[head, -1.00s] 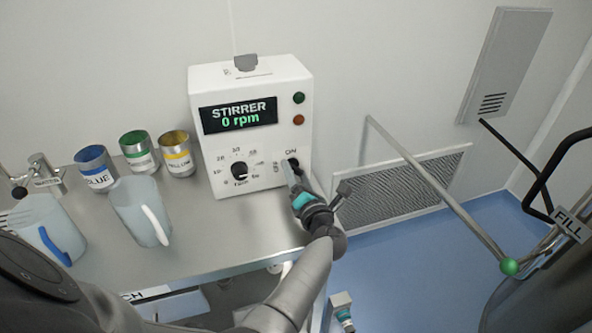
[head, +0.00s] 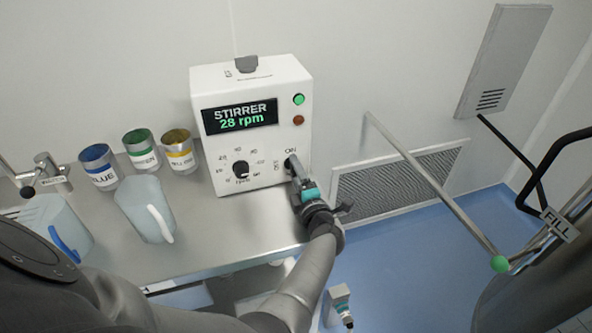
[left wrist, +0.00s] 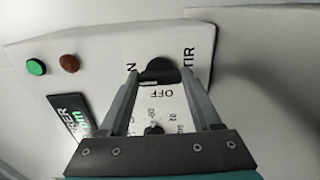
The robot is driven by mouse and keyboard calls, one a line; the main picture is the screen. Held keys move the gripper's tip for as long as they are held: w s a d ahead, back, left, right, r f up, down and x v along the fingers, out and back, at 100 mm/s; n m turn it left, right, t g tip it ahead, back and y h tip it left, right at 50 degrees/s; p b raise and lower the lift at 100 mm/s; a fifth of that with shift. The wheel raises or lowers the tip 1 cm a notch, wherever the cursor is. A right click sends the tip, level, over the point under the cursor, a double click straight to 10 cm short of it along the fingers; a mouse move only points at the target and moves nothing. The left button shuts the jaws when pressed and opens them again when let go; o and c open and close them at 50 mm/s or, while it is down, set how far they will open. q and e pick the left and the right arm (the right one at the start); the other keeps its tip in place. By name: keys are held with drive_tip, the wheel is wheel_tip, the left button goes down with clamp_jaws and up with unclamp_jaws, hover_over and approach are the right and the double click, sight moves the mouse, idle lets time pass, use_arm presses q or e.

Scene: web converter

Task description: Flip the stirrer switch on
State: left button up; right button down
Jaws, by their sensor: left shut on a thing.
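The white stirrer box (head: 222,88) stands on the steel bench, and its display (head: 239,116) reads 28 rpm. The green lamp (head: 298,99) is bright; the red-brown lamp (head: 298,120) is dull. The black stirrer switch (left wrist: 158,70) sits between the ON and OFF marks in the left wrist view, with a finger on each side of it. My left gripper (head: 293,166) is shut on the switch at the panel's lower right; in the head view it hides most of the switch. My right gripper is not in view.
Blue (head: 100,173), green (head: 142,157) and yellow (head: 178,157) labelled cans stand left of the box. A pitcher with a white handle (head: 143,200) and one with a blue handle (head: 62,244) stand in front. A green-tipped rod (head: 440,195) slants at right.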

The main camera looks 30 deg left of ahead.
use_arm(q)
drive_tip(key=shift+r+m, duration=0.1)
drive_tip(key=shift+m, duration=0.2)
drive_tip(key=o, duration=1.4)
